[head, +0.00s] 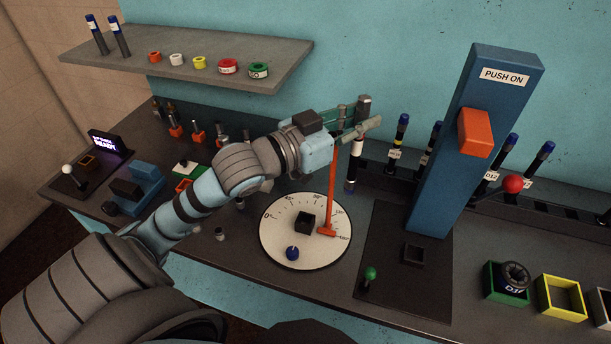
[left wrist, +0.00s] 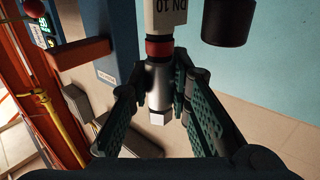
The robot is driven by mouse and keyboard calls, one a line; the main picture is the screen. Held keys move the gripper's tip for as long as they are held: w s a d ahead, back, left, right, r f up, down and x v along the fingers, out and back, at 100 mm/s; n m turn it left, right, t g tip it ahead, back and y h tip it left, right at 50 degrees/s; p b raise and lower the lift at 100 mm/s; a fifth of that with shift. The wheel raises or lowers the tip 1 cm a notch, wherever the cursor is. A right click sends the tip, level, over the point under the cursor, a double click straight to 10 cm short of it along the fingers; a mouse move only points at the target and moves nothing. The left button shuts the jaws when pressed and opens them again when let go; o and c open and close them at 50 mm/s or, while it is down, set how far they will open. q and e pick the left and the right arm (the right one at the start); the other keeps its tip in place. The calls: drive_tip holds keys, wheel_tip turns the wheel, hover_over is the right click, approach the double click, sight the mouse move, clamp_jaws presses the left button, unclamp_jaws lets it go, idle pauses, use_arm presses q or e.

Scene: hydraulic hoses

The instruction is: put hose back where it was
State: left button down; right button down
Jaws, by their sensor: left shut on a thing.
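My left gripper (head: 350,128) is in the middle of the head view, above the bench behind the round dial. It is shut on a hose (head: 356,147), which hangs roughly upright with a metal end at the top and a dark lower part. In the left wrist view the gripper (left wrist: 160,128) has its fingers on both sides of the hose's silver fitting (left wrist: 158,85). A red band and a white tag (left wrist: 165,15) reading DN 10 show on this hose. A rack (head: 378,180) with several blue-capped dark hoses (head: 400,132) runs along the back. My right gripper is not in view.
A blue PUSH ON post (head: 458,140) with an orange block (head: 475,132) stands right of the gripper. The dial (head: 278,248) has an upright red-orange arm (head: 332,190) close to the gripper. A shelf (head: 190,62) and small open boxes (head: 560,298) flank the area.

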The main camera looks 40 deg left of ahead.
use_arm(q)
drive_tip(key=w+a+r+n+y+p, duration=0.1)
drive_tip(key=w+a+n+y, duration=0.4)
drive_tip(key=a, duration=0.5)
drive_tip(key=w+a+r+n+y+p, duration=0.1)
drive_tip(key=w+a+r+n+y, duration=0.2)
drive_tip(key=a+y, duration=0.5)
wheel_tip(320, 180, down, 21)
drive_tip(key=w+a+h+b, duration=0.1)
drive_tip(key=b, duration=0.3)
drive_tip(key=shift+a+f, duration=0.1)
drive_tip(key=shift+f, duration=0.05)
drive_tip(key=shift+f+b, duration=0.15)
drive_tip(key=shift+b, duration=0.2)
drive_tip(key=c, duration=1.5)
unclamp_jaws()
